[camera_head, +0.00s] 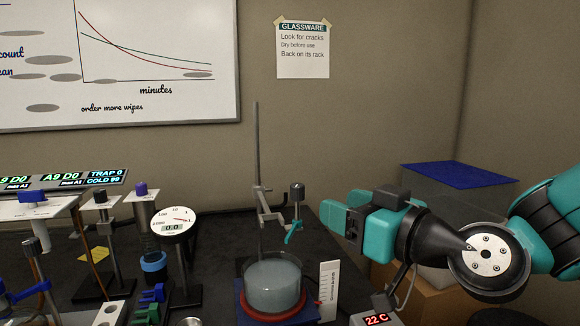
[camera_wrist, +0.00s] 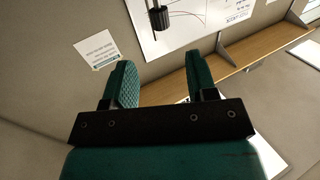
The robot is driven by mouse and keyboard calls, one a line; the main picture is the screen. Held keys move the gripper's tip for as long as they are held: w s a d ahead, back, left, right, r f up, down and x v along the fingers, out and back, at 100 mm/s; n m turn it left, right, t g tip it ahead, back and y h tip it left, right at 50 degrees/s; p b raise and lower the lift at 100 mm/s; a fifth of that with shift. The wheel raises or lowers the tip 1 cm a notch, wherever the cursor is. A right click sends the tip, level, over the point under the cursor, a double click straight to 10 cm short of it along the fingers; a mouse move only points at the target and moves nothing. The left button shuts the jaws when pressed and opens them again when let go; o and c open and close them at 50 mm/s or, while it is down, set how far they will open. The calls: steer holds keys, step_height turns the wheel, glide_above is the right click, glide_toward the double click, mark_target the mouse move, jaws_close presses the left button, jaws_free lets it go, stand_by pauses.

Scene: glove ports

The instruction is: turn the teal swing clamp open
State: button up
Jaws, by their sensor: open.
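The teal swing clamp (camera_head: 293,233) is a small teal hooked piece below a grey cylindrical knob (camera_head: 297,192). It sits on the arm of a thin metal stand (camera_head: 257,150), above a glass dish of pale liquid (camera_head: 272,283). Whether the clamp is open or closed is too small to tell. My gripper (camera_head: 342,220) is to the right of the clamp in the head view, apart from it. In the wrist view, my gripper (camera_wrist: 162,80) has its two teal fingers wide apart with nothing between them. The clamp is not in the wrist view.
A white scale card (camera_head: 329,290) stands right of the dish, near a 22 C display (camera_head: 376,319). A round gauge (camera_head: 174,226) and several valves crowd the left. A blue-topped box (camera_head: 459,175) is behind my arm. Dark bench behind the stand is clear.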

mark_target(302, 190)
steer(key=p+x, duration=0.6)
steer(key=x, duration=0.5)
steer(key=shift+w+a+r, duration=0.1)
steer(key=shift+a, duration=0.05)
steer(key=shift+w+a+p, duration=0.35)
steer(key=shift+w+a, duration=0.05)
steer(key=shift+w, duration=0.05)
steer(key=c, duration=0.9)
steer(key=shift+f, duration=0.25)
